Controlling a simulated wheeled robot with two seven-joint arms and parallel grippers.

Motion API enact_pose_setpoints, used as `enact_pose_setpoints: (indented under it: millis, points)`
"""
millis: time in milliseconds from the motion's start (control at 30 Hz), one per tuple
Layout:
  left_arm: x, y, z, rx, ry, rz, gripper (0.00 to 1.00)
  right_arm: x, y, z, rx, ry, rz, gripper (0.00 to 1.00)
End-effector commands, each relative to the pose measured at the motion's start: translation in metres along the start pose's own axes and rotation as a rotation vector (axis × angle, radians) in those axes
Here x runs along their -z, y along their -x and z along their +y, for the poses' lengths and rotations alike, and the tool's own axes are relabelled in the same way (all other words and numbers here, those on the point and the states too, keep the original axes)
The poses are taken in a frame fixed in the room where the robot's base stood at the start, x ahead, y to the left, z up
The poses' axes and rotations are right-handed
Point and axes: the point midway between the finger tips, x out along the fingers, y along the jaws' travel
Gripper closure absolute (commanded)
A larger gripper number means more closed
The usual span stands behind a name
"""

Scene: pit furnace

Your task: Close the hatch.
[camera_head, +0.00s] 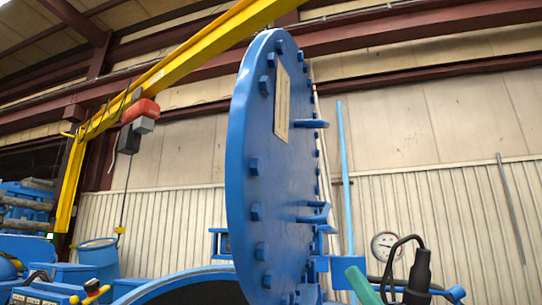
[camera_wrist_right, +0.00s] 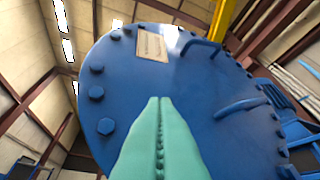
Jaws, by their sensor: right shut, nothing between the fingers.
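The hatch (camera_head: 262,165) is a large round blue lid with bolts around its rim, a pale plate and two bar handles, an upper one (camera_head: 311,124) and a lower one (camera_head: 315,215). It stands upright, open, above the blue rim (camera_head: 165,283) of a dark round opening at the bottom of the head view. My right gripper (camera_head: 355,272) is at the lower right, right of the hatch. In the right wrist view its green fingers (camera_wrist_right: 160,100) are together and empty, with the hatch face (camera_wrist_right: 215,110) behind them. Whether they touch it is unclear. My left gripper is out of view.
A yellow crane beam (camera_head: 170,62) with a red and grey hoist (camera_head: 139,115) spans the upper left. A pressure gauge (camera_head: 384,245) and a thin blue pole (camera_head: 345,180) stand right of the hatch. Blue equipment (camera_head: 97,252) fills the lower left.

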Motion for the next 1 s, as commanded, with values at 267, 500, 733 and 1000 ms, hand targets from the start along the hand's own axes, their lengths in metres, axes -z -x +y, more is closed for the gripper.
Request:
enact_pose_setpoints:
  millis: [267,500,733,1000]
  points:
    - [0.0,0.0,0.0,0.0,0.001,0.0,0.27,-0.075,-0.069,0.069,-0.412,-0.033,0.017,1.0]
    - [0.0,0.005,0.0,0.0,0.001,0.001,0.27,-0.084,-0.086,0.085,-0.471,-0.042,0.037,1.0]
    - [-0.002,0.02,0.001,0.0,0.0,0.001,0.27,-0.085,-0.126,0.105,-0.471,-0.042,0.034,1.0]
    - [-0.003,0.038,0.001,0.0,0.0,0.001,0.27,-0.076,-0.172,0.128,-0.467,-0.046,0.036,1.0]
